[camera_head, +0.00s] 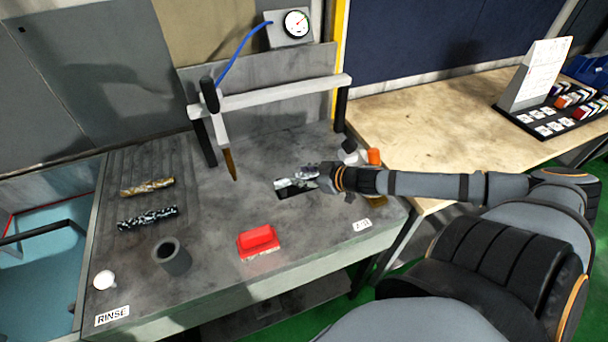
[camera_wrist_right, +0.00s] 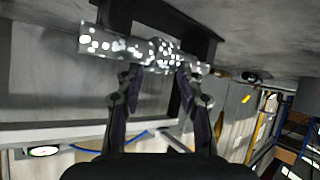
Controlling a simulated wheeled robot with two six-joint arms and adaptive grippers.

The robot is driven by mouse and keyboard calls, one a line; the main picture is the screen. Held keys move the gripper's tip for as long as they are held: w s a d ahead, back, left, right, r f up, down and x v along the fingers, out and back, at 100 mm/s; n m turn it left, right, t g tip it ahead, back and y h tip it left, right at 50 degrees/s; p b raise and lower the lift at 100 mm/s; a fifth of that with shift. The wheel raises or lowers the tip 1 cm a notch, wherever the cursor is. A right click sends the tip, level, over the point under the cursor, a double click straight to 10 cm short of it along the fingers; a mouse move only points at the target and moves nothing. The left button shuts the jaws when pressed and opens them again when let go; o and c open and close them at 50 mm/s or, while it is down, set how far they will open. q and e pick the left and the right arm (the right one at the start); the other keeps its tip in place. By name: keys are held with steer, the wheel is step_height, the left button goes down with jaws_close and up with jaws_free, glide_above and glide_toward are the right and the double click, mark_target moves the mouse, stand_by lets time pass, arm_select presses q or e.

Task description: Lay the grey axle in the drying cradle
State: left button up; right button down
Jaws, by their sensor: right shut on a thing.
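The grey axle (camera_head: 292,183) is a silvery bar with white speckles, lying across in front of my right gripper (camera_head: 328,178). In the right wrist view, the axle (camera_wrist_right: 105,42) spans the fingertips of the gripper (camera_wrist_right: 158,75), which is shut on its middle. The drying cradle is a black bracket (camera_wrist_right: 200,15) right at the axle in that view, with the axle crossing its arms. In the head view its dark part (camera_head: 298,192) shows just below the axle. I cannot tell whether the axle rests in it. My left gripper is not in view.
A gold axle (camera_head: 147,187) and a black speckled one (camera_head: 148,217) lie on the ribbed left area. A white gantry (camera_head: 285,93) holds a nozzle (camera_head: 229,160). A grey cup (camera_head: 173,257) and red block (camera_head: 258,240) stand in front. An orange item (camera_head: 374,157) is beside my right wrist.

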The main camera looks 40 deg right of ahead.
steer(key=c, duration=0.8)
jaws_free()
